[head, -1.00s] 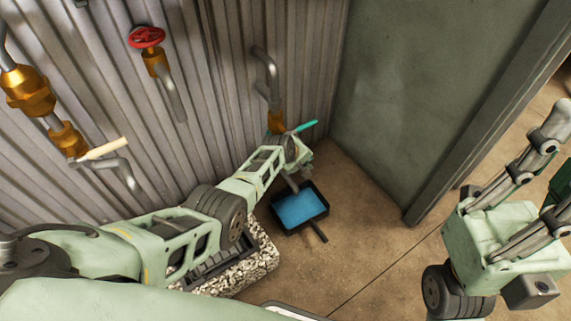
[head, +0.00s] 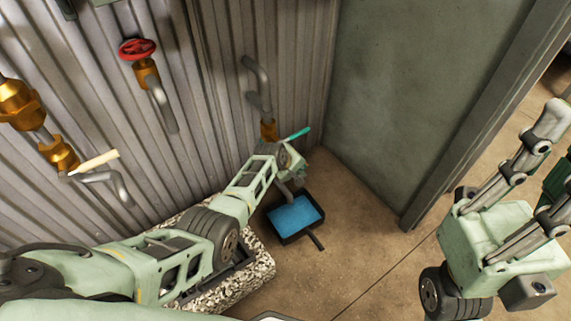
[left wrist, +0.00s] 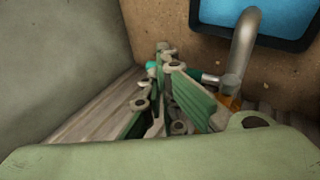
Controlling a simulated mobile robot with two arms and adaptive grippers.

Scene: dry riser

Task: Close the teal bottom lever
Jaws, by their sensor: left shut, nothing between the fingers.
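The teal lever (head: 299,133) sticks out to the right from the brass valve (head: 268,129) low on the corrugated wall. In the left wrist view, pieces of the teal lever (left wrist: 210,78) show on both sides of my fingers. My left gripper (head: 294,172) is at the lever, just below it in the head view; in the left wrist view its fingers (left wrist: 164,62) are together with nothing between them. Whether they touch the lever I cannot tell. My right gripper (head: 552,165) is at the right edge, fingers spread and empty, far from the lever.
A black tray with blue liquid (head: 296,213) lies on the floor below the valve. A red wheel valve (head: 137,49) and a cream-handled lever (head: 95,161) are farther left on the wall. A speckled block (head: 258,265) lies under my left arm. A grey-green panel (head: 390,100) stands right.

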